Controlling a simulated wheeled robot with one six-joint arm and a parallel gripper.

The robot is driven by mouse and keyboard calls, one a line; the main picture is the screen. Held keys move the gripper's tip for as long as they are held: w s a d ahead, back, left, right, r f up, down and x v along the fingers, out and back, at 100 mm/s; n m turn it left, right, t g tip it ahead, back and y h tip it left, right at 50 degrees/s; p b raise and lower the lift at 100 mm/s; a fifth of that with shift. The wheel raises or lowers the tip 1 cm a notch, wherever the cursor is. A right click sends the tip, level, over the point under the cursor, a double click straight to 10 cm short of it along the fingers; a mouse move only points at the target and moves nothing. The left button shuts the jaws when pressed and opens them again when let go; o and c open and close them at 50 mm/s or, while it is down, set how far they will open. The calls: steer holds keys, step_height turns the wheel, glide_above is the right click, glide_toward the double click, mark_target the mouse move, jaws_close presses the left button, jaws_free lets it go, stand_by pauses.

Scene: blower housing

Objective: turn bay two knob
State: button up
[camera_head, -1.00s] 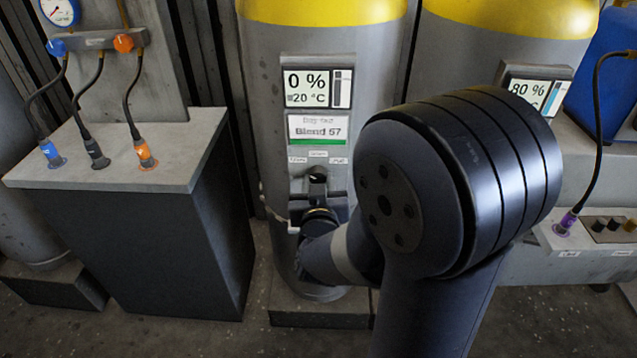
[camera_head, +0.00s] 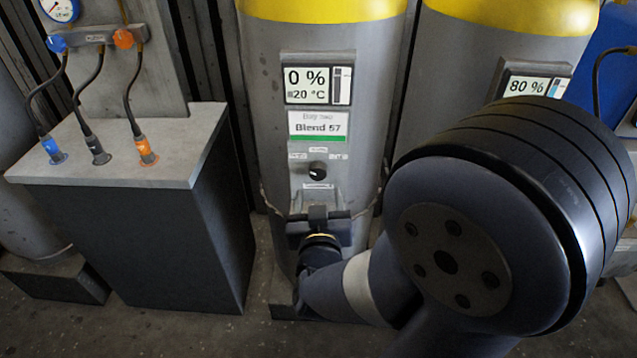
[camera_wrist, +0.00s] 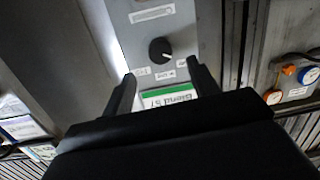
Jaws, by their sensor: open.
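The bay two knob (camera_head: 317,170) is a small black round knob with a white pointer mark. It sits on the grey front panel of the middle tank (camera_head: 370,110), under a label reading Bay two, Blend 57. It also shows in the wrist view (camera_wrist: 160,50), its white mark toward the lower right there. My gripper (camera_head: 318,214) is below the knob in the head view, apart from it. In the wrist view my gripper (camera_wrist: 162,76) has its two fingers spread, with nothing between them but panel. Small labels surround the knob; their text is too small to read.
The display (camera_head: 318,86) above the knob reads 0 % and 20 °C. A second yellow-topped tank at the right has a display (camera_head: 533,86) reading 80 %. A grey-topped cabinet (camera_head: 120,145) with several hose connectors stands at the left.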

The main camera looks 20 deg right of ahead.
mark_target(318, 176)
steer(key=shift+v, duration=1.95)
steer(key=shift+w+d, duration=0.1)
steer(key=shift+w, duration=0.05)
steer(key=b+x, duration=0.1)
steer(key=x, duration=0.9)
steer(key=shift+w+f, duration=0.1)
steer(key=shift+w, duration=0.15)
